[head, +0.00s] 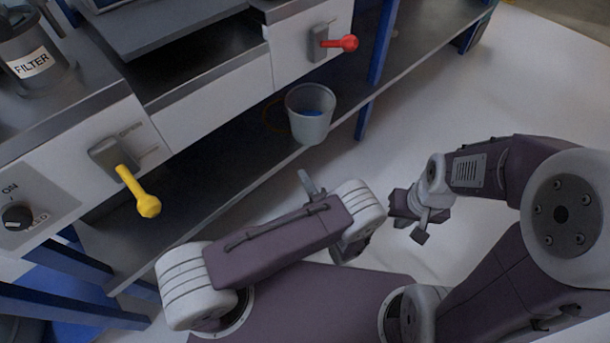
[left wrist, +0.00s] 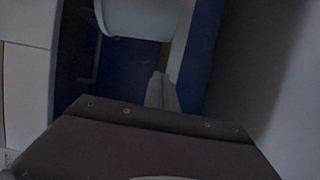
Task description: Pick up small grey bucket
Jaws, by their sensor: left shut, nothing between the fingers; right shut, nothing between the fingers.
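The small grey bucket (head: 307,128) stands upright on the dark lower shelf of the workbench, with something blue inside. It also shows in the left wrist view, its lower part (left wrist: 135,20) cut off by the top edge. My left gripper (head: 306,181) is shut and empty, in front of and below the bucket in the head view, apart from it. Its shut fingers (left wrist: 161,90) show in the left wrist view below the bucket. My right gripper (head: 420,237) is shut and empty over the floor, to the right and well away from the bucket.
The lower shelf (head: 205,175) is mostly bare left of the bucket. A blue post (head: 381,45) stands right of it. A yellow lever (head: 136,190) and a red lever (head: 338,43) stick out from the bench front. The white floor (head: 500,90) is clear at right.

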